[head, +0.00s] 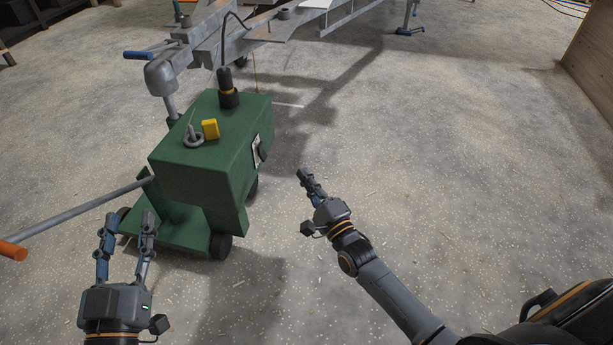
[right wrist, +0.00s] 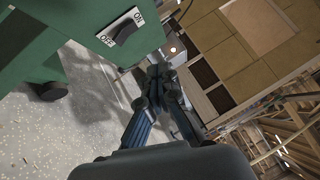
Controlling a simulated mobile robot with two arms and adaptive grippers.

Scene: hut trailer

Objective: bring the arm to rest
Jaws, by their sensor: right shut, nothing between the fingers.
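My right arm reaches in from the lower right in the head view, and its gripper (head: 308,180) is shut and empty over the floor, apart from the right side of the green machine (head: 205,160). In the right wrist view the fingers of my right gripper (right wrist: 155,75) meet at the tips with nothing between them. My left gripper (head: 126,215) is at the lower left, fingers apart and empty, in front of the green machine.
The machine has an on/off switch (right wrist: 123,32), a yellow block (head: 210,129) on top and a handle (head: 80,214) pointing left. A metal trailer frame (head: 225,35) stands behind it. A wooden panel (head: 592,65) is at the far right. The floor (head: 450,150) between is clear.

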